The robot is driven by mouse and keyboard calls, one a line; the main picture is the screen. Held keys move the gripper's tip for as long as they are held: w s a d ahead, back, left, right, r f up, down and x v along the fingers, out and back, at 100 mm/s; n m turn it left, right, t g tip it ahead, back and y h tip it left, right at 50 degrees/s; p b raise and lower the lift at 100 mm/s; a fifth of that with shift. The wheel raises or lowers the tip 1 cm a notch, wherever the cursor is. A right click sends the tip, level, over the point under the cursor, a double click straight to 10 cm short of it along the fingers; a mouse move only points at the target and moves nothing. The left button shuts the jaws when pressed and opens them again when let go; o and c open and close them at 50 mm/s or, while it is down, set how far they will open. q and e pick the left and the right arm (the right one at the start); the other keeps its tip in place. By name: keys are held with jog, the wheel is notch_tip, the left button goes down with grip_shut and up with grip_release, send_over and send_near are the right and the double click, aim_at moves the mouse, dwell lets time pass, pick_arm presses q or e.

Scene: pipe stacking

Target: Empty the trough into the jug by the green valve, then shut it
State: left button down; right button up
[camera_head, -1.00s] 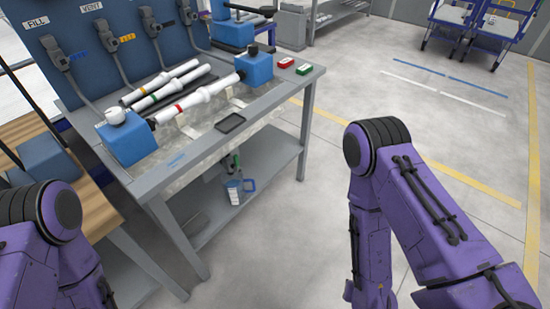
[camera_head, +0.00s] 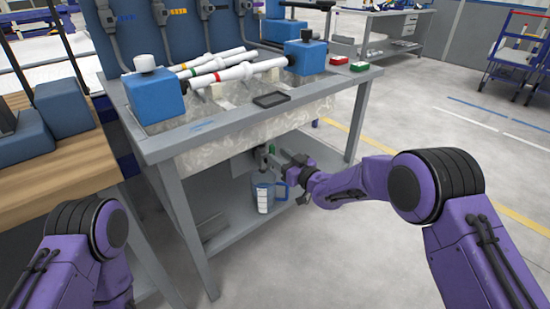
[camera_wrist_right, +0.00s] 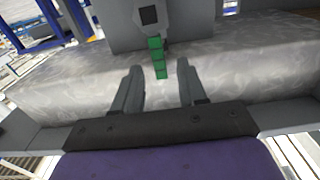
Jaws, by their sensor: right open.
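The trough (camera_head: 240,123) is a long, pale, mottled basin set in the grey bench. The green valve handle (camera_head: 271,149) hangs under it; in the right wrist view the green handle (camera_wrist_right: 156,56) points down, ahead of and between my finger tips. The clear jug (camera_head: 263,196) with blue markings and a blue handle stands on the lower shelf, below the valve. My right gripper (camera_head: 285,162) is beside the valve, under the trough; in the right wrist view my right gripper (camera_wrist_right: 160,82) is open, with nothing visibly held. My left gripper is out of view.
Blue clamp blocks (camera_head: 156,95) and several white pipes (camera_head: 220,72) sit on the bench above the trough.

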jog(key=shift+x, duration=1.45)
grip_shut()
jog(key=shift+d, duration=0.1)
